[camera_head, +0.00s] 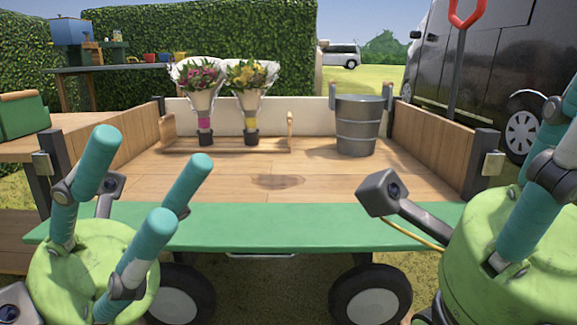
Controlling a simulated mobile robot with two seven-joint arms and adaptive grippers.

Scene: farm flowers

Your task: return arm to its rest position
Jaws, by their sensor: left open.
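My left gripper (152,182) is at the lower left, in front of the cart's near edge. Its three teal fingers point up and stand apart, with nothing between them. My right gripper (540,170) is at the right edge, also in front of the cart, with its fingers partly cut off by the frame. I cannot tell how far its fingers are spread. I see nothing held in the part that shows.
A wooden cart (330,185) with a green front edge (300,225) lies ahead. A pink bouquet (199,78) and a yellow bouquet (250,78) stand upright in a wooden rack (270,147) at its back. A grey bucket (357,125) stands right of them. The cart's middle is clear.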

